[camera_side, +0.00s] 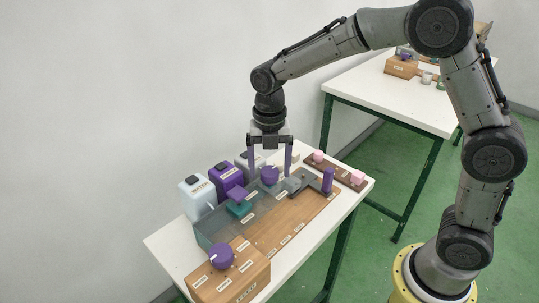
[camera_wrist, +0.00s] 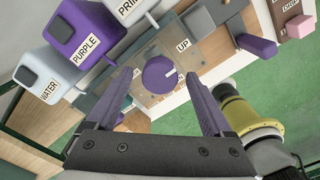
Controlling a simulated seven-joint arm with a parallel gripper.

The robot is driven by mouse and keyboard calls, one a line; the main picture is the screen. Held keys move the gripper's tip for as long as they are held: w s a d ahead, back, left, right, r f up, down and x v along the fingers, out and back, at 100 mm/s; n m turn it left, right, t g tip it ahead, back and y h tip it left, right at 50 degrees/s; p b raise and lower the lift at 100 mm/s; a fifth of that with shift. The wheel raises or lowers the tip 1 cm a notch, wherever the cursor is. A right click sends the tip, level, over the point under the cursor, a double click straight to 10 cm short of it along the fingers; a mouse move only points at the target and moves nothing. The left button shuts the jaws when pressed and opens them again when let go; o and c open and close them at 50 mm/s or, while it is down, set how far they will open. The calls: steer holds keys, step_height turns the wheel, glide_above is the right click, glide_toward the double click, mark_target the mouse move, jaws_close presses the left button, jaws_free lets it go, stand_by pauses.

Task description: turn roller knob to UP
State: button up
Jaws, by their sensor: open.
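The round purple roller knob (camera_side: 270,175) sits at the far end of the wooden tray unit. In the wrist view, the knob (camera_wrist: 159,75) is on a grey plate, with a small pale mark towards its right side. A white UP label (camera_wrist: 183,46) lies above and right of the knob. My gripper (camera_side: 270,169) points down with its two purple fingers wide apart, one on each side of the knob. It also shows in the wrist view (camera_wrist: 159,80), empty. I cannot tell whether the fingertips are level with the knob or above it.
Bottles labelled WATER (camera_side: 196,197) and PURPLE (camera_side: 226,180) stand along the left. A wooden box with another purple knob (camera_side: 221,256) is at the near end. A grey piece with an upright purple handle (camera_side: 328,180) and a board with pink blocks (camera_side: 357,177) lie right.

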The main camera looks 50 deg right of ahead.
mark_target(270, 171)
step_height(270, 171, up, 14)
steer(key=shift+f, duration=0.15)
stand_by(0.4)
steer(key=s+d+r+m+t, duration=0.2)
steer(key=s+d+r+m, duration=0.1)
steer(key=s, duration=0.4)
steer(key=s+d+r+m+t, duration=0.1)
steer(key=s+d+r+m, duration=0.2)
steer(key=s, duration=0.4)
steer(key=s+f+m+t, duration=0.1)
steer(key=s+f+m, duration=0.3)
steer(key=m, duration=0.6)
steer(key=s+d+f+m+t, duration=0.1)
steer(key=s+f+m, duration=0.4)
steer(key=m, duration=0.6)
steer(key=shift+s+f+t, duration=0.15)
steer(key=shift+s+t, duration=0.15)
steer(key=shift+s, duration=0.25)
